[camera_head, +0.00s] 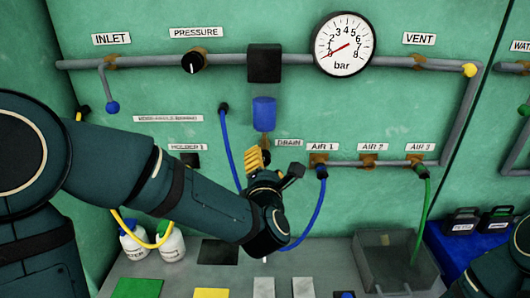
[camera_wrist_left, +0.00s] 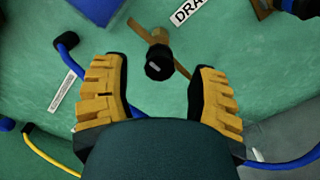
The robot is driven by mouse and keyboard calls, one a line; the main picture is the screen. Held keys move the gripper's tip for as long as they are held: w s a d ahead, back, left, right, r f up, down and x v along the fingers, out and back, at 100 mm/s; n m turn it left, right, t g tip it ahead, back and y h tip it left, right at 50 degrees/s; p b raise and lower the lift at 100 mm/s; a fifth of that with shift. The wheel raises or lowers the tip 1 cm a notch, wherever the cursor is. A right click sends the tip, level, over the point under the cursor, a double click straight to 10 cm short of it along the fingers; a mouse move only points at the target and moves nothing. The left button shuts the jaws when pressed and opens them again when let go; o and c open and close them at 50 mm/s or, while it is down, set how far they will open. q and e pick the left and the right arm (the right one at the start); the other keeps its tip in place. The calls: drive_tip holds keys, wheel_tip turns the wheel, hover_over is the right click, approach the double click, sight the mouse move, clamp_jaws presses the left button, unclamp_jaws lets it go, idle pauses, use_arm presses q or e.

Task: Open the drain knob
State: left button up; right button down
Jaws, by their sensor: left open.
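The drain knob (camera_wrist_left: 159,62) is a small black knob with a white mark, on a brown fitting under the blue cylinder (camera_head: 264,112). In the left wrist view it sits between the tips of my yellow-padded fingers, with a gap on both sides, and neither finger appears to touch it. My left gripper (camera_head: 270,165) is open and empty in front of the green panel, just below and left of the DRAIN label (camera_head: 289,143). In the head view the gripper hides the knob. My right gripper is out of view.
A blue hose (camera_head: 229,150) runs down left of the gripper, and another hangs from the AIR 1 outlet (camera_head: 320,172) on its right. A pressure gauge (camera_head: 344,45) is above. A grey bin (camera_head: 395,283) and white bottles (camera_head: 172,246) stand below.

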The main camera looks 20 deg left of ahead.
sight(265, 161)
use_arm(q)
drive_tip(key=shift+x, duration=2.35)
clamp_jaws()
